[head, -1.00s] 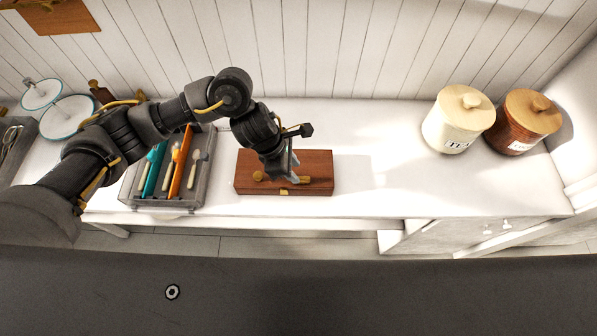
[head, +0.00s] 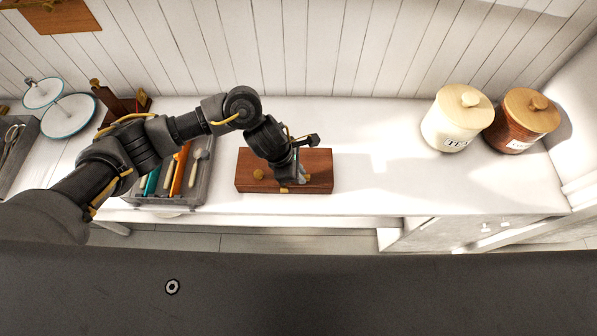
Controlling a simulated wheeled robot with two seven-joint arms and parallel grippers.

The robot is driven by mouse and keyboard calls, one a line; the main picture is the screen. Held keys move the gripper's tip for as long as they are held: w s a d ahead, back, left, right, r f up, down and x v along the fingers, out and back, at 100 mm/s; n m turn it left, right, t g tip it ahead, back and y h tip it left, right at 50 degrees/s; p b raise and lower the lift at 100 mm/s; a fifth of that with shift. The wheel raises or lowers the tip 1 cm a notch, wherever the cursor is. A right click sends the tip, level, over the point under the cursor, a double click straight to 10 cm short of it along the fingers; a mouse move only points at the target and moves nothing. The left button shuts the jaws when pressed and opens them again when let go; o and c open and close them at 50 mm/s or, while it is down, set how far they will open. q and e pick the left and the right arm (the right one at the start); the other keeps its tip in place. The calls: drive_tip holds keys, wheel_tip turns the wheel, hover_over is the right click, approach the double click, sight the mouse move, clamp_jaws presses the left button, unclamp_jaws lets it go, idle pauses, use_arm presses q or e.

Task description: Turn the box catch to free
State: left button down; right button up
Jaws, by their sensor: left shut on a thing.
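The wooden box (head: 318,168) lies closed on the white counter, in the middle of the head view. My left gripper (head: 299,179) points down at the top of the box, right of the round brass piece, and is shut on a part that I take for the box catch. The fingers and wrist hide most of that part, so its angle cannot be told. My right gripper is not in view.
A grey tray (head: 204,190) with cutlery stands left of the box, partly under my arm. A cream jar (head: 452,128) and a brown jar (head: 520,128) stand at the right. Plates (head: 68,117) are at the far left. The counter right of the box is clear.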

use_arm(q)
drive_tip(key=shift+n, duration=0.3)
drive_tip(key=n+t, duration=0.1)
drive_tip(key=n, duration=0.1)
drive_tip(key=shift+s+n, duration=0.1)
drive_tip(key=shift+n, duration=0.2)
drive_tip(key=n, duration=0.1)
drive_tip(key=n+t, duration=0.1)
drive_tip(key=shift+s+d+r+n, duration=0.1)
drive_tip(key=shift+r+n, duration=0.05)
drive_tip(key=shift+n, duration=0.25)
drive_tip(key=n+t+y+p, duration=0.1)
drive_tip(key=n+p, duration=0.1)
drive_tip(key=n, duration=0.1)
drive_tip(key=shift+r+n+p, duration=0.15)
drive_tip(key=shift+n+p, duration=0.15)
drive_tip(key=shift+p, duration=0.1)
drive_tip(key=n+p, duration=0.1)
drive_tip(key=n+t+y+p, duration=0.1)
drive_tip(key=n+p, duration=0.1)
drive_tip(key=shift+s+d+n+y, duration=0.1)
drive_tip(key=shift+d+n+y, duration=0.05)
drive_tip(key=shift+n+y, duration=0.15)
drive_tip(key=shift+n+y+p, duration=0.3)
drive_tip(key=shift+n+p, duration=0.25)
drive_tip(key=shift+n, duration=0.35)
drive_tip(key=shift+d+f+n+t+y+p, duration=0.15)
drive_tip(key=shift+n+t+y+p, duration=0.35)
drive_tip(key=shift+n, duration=0.9)
drive_tip(key=shift+f, duration=0.1)
